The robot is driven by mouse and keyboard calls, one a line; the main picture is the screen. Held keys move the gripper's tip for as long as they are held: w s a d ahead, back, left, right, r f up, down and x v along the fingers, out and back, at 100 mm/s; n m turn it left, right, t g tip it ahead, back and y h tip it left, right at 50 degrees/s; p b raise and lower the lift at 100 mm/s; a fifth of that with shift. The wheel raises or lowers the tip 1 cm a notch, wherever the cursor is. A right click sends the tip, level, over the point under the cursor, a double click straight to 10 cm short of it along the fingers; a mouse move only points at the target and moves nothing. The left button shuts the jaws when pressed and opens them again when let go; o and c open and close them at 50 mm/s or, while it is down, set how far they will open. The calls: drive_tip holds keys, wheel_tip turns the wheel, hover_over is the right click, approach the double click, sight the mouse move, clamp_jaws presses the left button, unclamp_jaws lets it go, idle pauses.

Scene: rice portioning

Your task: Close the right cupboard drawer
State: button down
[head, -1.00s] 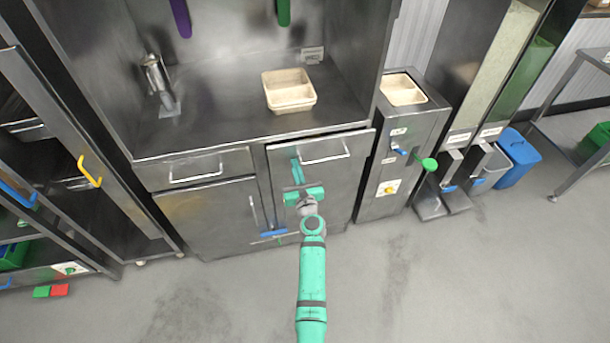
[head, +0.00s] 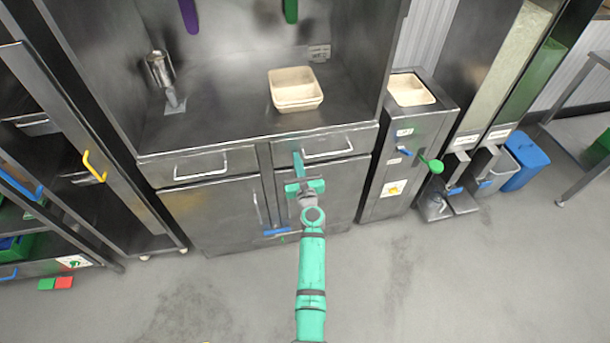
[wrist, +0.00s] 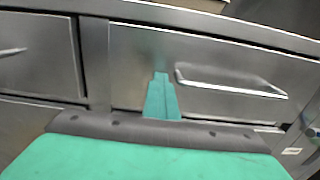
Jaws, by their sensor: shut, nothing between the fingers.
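The right cupboard drawer (head: 349,138) is under the counter, a steel front with a bar handle (head: 328,153). In the head view its front looks about level with the left drawer's front; any small gap is too fine to tell. My gripper (head: 298,158) is shut and empty, with its tips at the left part of the right drawer's front. In the wrist view the green fingers (wrist: 162,92) point at the drawer front (wrist: 135,55), left of the handle (wrist: 230,84), and seem to touch it.
The left drawer (head: 190,165) is beside it, with cupboard doors below. A beige container (head: 296,101) stands on the counter (head: 215,118).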

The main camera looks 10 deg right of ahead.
drive_tip(key=s+f+n+g+h, duration=0.1)
drive_tip(key=s+f+n, duration=0.3)
drive_tip(key=s, duration=0.9)
drive_tip(key=s+f+n+g+h, duration=0.1)
drive_tip(key=s+n, duration=0.5)
drive_tip(key=s, duration=0.7)
drive_tip(key=s+f+n+g, duration=0.1)
drive_tip(key=s+f+n, duration=0.25)
drive_tip(key=s, duration=0.95)
drive_tip(key=s+a+r+n, duration=0.2)
drive_tip(key=s+r+n, duration=0.6)
drive_tip(key=s+n, duration=0.2)
drive_tip(key=s+a+r+n, duration=0.2)
drive_tip(key=s+r+n, duration=0.6)
drive_tip(key=s+n, duration=0.3)
drive_tip(key=shift+s+a, duration=0.3)
drive_tip(key=shift+s, duration=0.7)
